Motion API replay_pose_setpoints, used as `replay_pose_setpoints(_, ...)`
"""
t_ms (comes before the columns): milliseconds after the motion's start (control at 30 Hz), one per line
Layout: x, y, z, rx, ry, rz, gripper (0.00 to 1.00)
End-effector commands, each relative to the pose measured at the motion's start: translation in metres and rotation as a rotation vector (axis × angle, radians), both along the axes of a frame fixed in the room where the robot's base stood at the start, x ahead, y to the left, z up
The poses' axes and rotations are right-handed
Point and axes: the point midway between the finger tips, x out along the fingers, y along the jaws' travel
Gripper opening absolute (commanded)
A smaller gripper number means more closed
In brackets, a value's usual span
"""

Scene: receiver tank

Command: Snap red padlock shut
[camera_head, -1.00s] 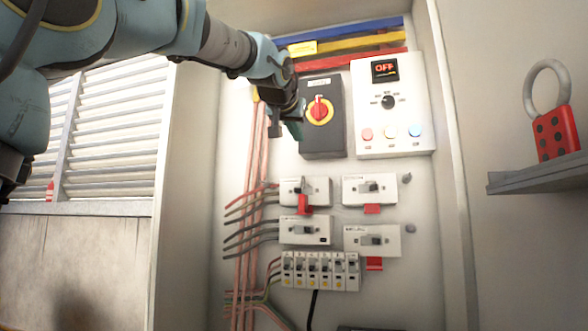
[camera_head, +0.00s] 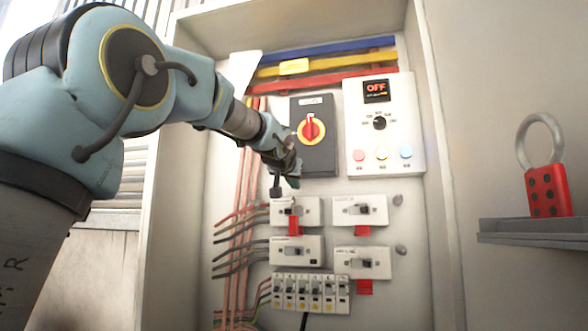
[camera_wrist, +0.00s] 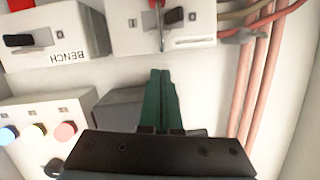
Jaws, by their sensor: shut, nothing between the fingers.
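The red padlock (camera_head: 295,222) hangs at the upper left breaker (camera_head: 312,212), with a thin grey loop by the switch lever. I cannot tell whether its shackle is seated. In the wrist view its metal shackle (camera_wrist: 158,22) shows at the top edge, with most of the red body cut off. My gripper (camera_head: 291,181) is above that breaker in the head view, apart from the padlock. In the wrist view the green fingers of my gripper (camera_wrist: 162,72) are shut together and empty, pointing toward the breaker.
A black box with a red rotary switch (camera_head: 312,130) and a white control panel (camera_head: 385,125) sit above the breakers. Other breakers (camera_head: 360,211) have red tabs below. A red hasp with a metal ring (camera_head: 549,190) stands on the grey shelf (camera_head: 530,237) at right. Cables run at left.

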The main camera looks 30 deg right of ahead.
Motion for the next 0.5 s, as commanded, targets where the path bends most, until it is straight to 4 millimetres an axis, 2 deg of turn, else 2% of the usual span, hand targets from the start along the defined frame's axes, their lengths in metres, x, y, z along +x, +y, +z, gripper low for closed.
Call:
replay_pose_setpoints(167,0.0007,0.0011,-0.0120,0.000,0.003,-0.001,0.00)
replay_pose_setpoints(500,0.0011,0.0015,-0.0134,0.001,0.001,-0.001,0.00)
